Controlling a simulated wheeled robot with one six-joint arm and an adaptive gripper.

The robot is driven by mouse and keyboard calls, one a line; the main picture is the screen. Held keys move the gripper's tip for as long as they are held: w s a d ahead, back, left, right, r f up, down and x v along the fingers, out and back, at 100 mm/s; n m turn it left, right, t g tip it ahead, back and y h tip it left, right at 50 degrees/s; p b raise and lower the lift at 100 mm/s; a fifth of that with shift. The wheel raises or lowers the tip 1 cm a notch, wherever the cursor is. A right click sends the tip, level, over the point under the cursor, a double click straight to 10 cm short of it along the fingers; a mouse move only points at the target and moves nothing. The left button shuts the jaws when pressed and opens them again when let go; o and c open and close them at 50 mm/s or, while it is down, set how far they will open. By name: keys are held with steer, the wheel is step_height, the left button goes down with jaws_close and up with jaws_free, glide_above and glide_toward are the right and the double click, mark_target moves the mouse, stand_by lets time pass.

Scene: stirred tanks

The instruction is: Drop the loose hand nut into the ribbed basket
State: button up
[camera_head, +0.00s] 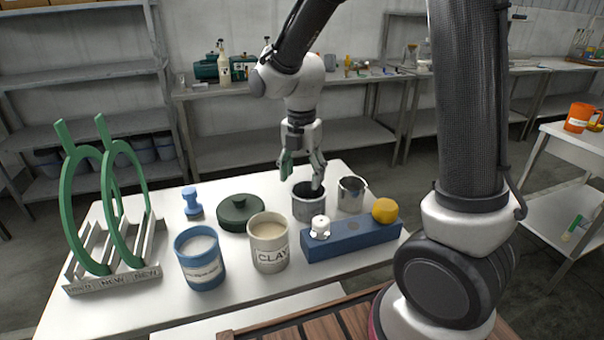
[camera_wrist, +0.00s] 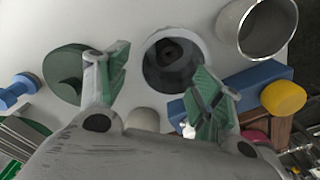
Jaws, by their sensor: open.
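A grey ribbed basket (camera_head: 308,206) stands on the white table below my gripper (camera_head: 302,174). My gripper is open, with its green-padded fingers spread above the basket and no object between them. In the wrist view the round mouth of the basket (camera_wrist: 150,75) lies between and beyond the fingertips. A dark faceted shape (camera_wrist: 172,56) shows inside it; I cannot tell for sure whether this is the hand nut. On the blue block (camera_head: 350,240) in front are a white knob (camera_head: 320,227) and a yellow knob (camera_head: 385,210); neither is clearly a loose nut.
A metal cup (camera_head: 351,195) stands close right of the basket. A green lidded disc (camera_head: 241,213), a blue knobbed piece (camera_head: 192,203), a clay pot (camera_head: 269,243) and a blue pot (camera_head: 200,260) stand left. A rack (camera_head: 115,275) holds green rings at the far left.

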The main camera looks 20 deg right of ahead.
step_height(320, 180, up, 12)
stand_by(0.4)
stand_by(0.7)
